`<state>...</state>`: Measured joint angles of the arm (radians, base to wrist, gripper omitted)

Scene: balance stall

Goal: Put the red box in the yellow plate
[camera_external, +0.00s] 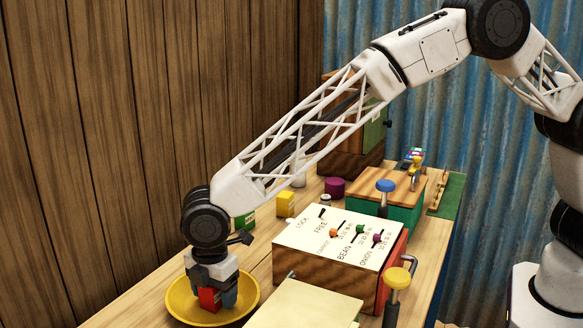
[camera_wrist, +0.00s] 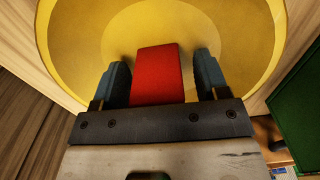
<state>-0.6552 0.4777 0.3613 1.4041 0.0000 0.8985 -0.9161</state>
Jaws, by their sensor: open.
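The red box (camera_external: 209,299) is in the yellow plate (camera_external: 249,296), between the fingers of my gripper (camera_external: 211,296). In the wrist view the red box (camera_wrist: 157,73) lies between the two dark fingertips, with a gap on each side of it. The yellow plate (camera_wrist: 236,30) is round and surrounds the box and the fingertips there. My gripper (camera_wrist: 161,80) is open and points down into the plate. The underside of the box is hidden, so I cannot tell exactly how it touches the plate.
A white-topped box with labelled levers (camera_external: 340,235) stands right of the plate. A pale panel (camera_external: 305,306) lies near the front. A yellow block (camera_external: 285,204), a green box (camera_external: 245,221) and a purple cylinder (camera_external: 334,186) stand behind. The wooden wall (camera_external: 90,150) is close on the left.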

